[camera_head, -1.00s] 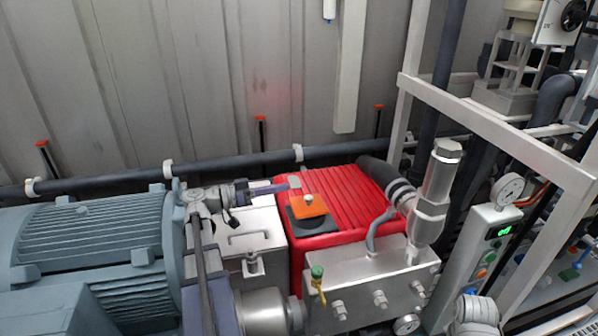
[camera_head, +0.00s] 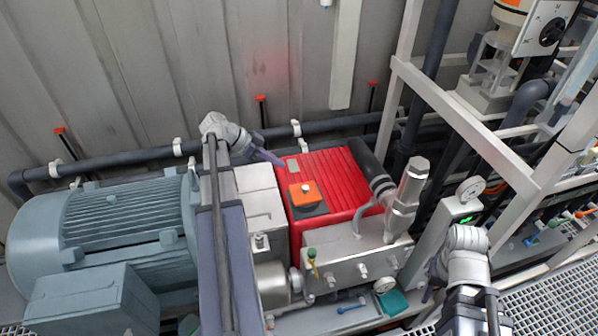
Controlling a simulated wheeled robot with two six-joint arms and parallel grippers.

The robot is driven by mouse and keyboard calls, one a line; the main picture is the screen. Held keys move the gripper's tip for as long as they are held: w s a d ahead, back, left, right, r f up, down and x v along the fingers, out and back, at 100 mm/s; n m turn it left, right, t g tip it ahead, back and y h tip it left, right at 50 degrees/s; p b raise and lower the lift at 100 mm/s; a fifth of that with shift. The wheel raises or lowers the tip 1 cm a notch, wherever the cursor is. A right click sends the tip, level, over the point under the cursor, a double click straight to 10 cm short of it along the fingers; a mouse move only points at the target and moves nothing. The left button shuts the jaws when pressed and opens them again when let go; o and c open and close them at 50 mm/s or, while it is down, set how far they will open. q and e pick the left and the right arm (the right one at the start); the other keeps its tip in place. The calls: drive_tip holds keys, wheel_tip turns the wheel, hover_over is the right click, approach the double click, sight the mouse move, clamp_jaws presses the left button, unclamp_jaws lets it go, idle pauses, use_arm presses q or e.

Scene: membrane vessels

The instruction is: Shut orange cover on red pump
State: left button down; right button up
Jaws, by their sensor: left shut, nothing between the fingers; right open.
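The red pump (camera_head: 338,180) has a ribbed red top and stands in the middle of the view. The orange cover (camera_head: 305,192) is a small square with a pale knob, over a dark square base (camera_head: 310,209) on the pump's left part. The cover looks offset toward the back of the base; I cannot tell whether it lies flat. My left gripper (camera_head: 272,158) is shut and empty, near the pump's back left corner, apart from the cover. My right gripper (camera_head: 428,292) is open at the lower right, partly hidden by its wrist, far from the cover.
A large grey-blue motor (camera_head: 125,230) fills the left. A metal box (camera_head: 262,205) adjoins the pump's left side. A steel block (camera_head: 350,262) with fittings stands in front, and a white frame (camera_head: 480,135) stands at right. A dark pipe (camera_head: 345,124) runs along the wall.

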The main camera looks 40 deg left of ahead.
use_arm(q)
drive_tip(key=shift+a+r, duration=0.1)
drive_tip(key=shift+r, duration=0.1)
drive_tip(key=shift+f, duration=0.1)
drive_tip(key=b, duration=0.9)
hover_over(307, 189)
drive_tip(key=s+a, duration=0.2)
drive_tip(key=f, duration=0.8)
drive_tip(key=shift+w+a+f, duration=0.15)
drive_tip(key=shift+w+f, duration=0.1)
drive_tip(key=shift+f, duration=0.15)
drive_tip(key=shift+s+f+b, duration=0.1)
drive_tip(key=shift+f+b, duration=0.8)
drive_tip(key=shift+f, duration=0.15)
drive_tip(key=shift+f, duration=0.1)
